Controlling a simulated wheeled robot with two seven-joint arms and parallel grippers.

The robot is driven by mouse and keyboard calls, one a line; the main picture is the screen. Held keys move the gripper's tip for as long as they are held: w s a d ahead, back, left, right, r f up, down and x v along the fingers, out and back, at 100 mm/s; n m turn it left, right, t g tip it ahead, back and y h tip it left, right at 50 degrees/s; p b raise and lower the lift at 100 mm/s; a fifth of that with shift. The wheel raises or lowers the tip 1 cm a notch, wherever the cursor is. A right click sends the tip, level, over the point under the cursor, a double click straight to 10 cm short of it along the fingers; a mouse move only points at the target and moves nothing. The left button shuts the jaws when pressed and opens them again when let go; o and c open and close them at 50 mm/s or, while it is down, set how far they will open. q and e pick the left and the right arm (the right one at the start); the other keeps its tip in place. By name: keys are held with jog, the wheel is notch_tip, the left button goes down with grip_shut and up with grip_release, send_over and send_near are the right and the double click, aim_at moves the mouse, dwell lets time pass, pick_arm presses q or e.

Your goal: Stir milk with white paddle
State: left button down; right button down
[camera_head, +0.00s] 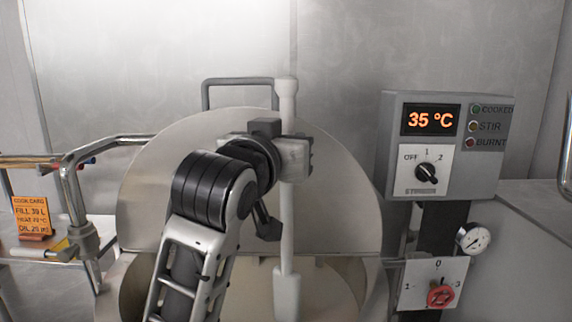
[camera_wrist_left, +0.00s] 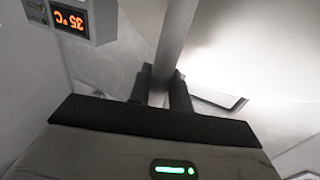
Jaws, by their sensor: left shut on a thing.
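The white paddle (camera_head: 287,225) stands upright in the head view, its lower end reaching down into the large round vat (camera_head: 150,210). My left gripper (camera_head: 290,158) is shut on the paddle's shaft in its upper part. In the left wrist view the two fingers (camera_wrist_left: 162,88) close around the shaft (camera_wrist_left: 178,35). The milk shows as a pale cream area (camera_head: 330,282) low in the vat, partly hidden by my arm and the paddle. My right gripper is in neither view.
A control box (camera_head: 480,160) at the right reads 35 °C, with COOKED, STIR and BURNT lamps and a knob. Below it are a gauge (camera_head: 473,238) and a red valve knob (camera_head: 440,294). Metal pipes (camera_head: 75,190) and an orange cook card (camera_head: 31,216) stand at the left.

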pick_arm(q)
notch_tip(320, 180, up, 12)
jog(key=shift+r, duration=0.25)
dwell(0.4)
dwell(2.0)
